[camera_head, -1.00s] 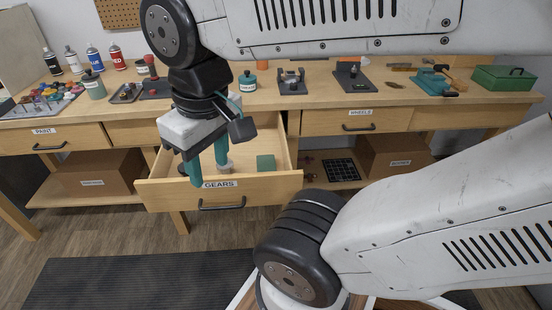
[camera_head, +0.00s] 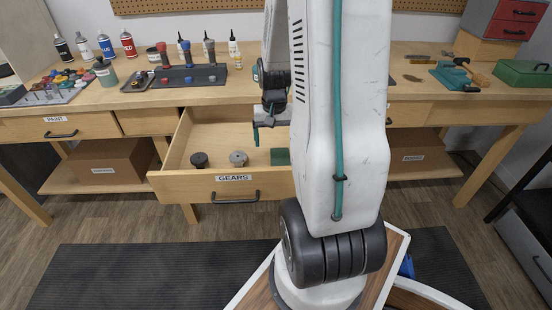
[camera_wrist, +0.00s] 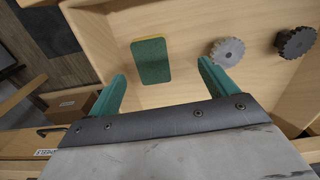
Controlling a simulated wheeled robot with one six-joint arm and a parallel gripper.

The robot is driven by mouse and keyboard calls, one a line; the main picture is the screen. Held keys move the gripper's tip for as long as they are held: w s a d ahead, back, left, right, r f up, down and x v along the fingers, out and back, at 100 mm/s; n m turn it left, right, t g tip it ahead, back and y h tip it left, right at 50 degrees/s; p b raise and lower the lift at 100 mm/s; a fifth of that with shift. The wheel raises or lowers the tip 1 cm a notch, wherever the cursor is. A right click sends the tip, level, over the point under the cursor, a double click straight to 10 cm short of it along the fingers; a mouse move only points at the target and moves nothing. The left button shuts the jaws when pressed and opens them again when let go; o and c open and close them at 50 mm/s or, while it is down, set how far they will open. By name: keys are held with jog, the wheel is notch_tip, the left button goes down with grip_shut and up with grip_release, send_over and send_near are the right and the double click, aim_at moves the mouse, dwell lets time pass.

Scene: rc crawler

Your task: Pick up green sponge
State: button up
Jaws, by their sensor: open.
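The green sponge (camera_wrist: 151,61), with a thin yellow edge, lies flat in the open gears drawer. It also shows at the right side of the drawer in the head view (camera_head: 280,156). My gripper (camera_wrist: 162,75) is open and empty above the drawer, and the sponge appears between and beyond its two green fingers in the wrist view. In the head view my gripper (camera_head: 270,134) is partly hidden behind my arm. The drawer (camera_head: 165,188) is pulled out, and its right end is hidden by my arm.
The workbench (camera_head: 220,100) carries bottles, a tool rack and a green box (camera_head: 525,73). A cardboard box (camera_head: 108,162) is on the lower shelf.

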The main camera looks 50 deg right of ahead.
aim_at(280, 159)
jog(key=shift+m, duration=0.3)
jog(key=f, duration=0.3)
jog(key=d+f, duration=0.1)
jog(key=f, duration=0.2)
jog(key=d+f, duration=0.1)
jog(key=f, duration=0.2)
jog(key=shift+s+d+f, duration=0.2)
jog(key=shift+d+f, duration=0.05)
jog(key=shift+f, duration=0.15)
jog(key=c, duration=1.1)
